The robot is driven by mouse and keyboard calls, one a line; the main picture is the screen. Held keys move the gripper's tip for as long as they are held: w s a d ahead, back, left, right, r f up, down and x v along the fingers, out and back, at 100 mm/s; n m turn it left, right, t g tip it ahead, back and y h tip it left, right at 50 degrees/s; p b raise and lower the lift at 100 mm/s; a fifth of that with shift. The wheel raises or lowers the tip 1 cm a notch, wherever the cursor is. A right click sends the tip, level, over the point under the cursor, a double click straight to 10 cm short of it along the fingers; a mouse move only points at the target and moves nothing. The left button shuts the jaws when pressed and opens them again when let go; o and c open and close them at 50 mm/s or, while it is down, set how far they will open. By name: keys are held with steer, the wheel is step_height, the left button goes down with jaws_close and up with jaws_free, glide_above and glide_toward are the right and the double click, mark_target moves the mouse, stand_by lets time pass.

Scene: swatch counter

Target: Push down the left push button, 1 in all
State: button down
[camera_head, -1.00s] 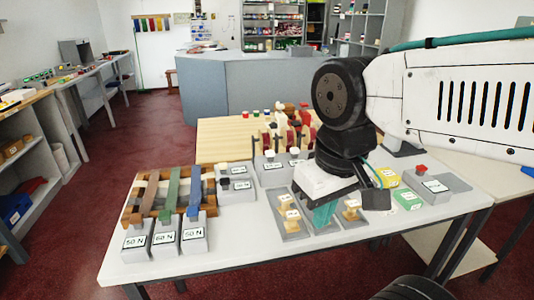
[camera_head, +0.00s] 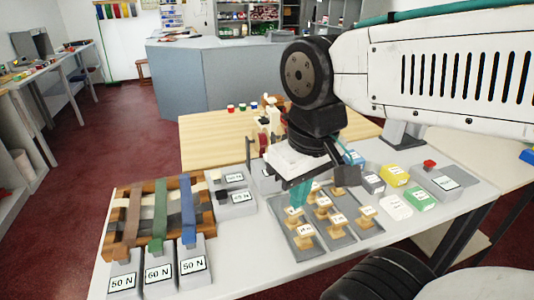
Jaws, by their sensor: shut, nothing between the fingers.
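My gripper (camera_head: 300,194) points down over the table, with its teal fingers shut and empty above a grey board with light wooden knobs. Left of it, two small grey boxes with white labels stand one behind the other: the rear box (camera_head: 232,179) and the front box (camera_head: 236,198), which has a dark button (camera_head: 222,196) at its left end. At the right, a grey box (camera_head: 450,184) carries a red button (camera_head: 429,164). My gripper is apart from all of these buttons. I cannot tell which one is the left push button.
Grey blocks labelled in N (camera_head: 193,266) and a wooden rack with coloured straps (camera_head: 122,196) fill the table's left. Knob boards (camera_head: 307,242) lie below my gripper. Yellow (camera_head: 395,175) and green (camera_head: 419,198) boxes stand to the right. A wooden table (camera_head: 205,150) lies behind.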

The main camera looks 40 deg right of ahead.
steer(key=w+d+f+m+t+h, duration=0.1)
steer(key=w+d+h, duration=0.1)
steer(key=w+d, duration=0.4)
steer(key=w+d+f+m+h, duration=0.1)
steer(key=w+d, duration=0.4)
steer(key=w, duration=1.2)
steer(key=w+d+f+m+t+h, duration=0.1)
steer(key=w+d+f+h, duration=0.2)
steer(key=w, duration=0.8)
steer(key=d+h, duration=0.2)
steer(key=d, duration=0.1)
steer(key=shift+w+d+f+m+t, duration=0.25)
steer(key=shift+w+d+m+t, duration=0.05)
steer(key=shift+d+m, duration=0.1)
steer(key=shift+f, duration=4.45)
steer(key=shift+f, duration=0.1)
steer(key=shift+f, duration=0.3)
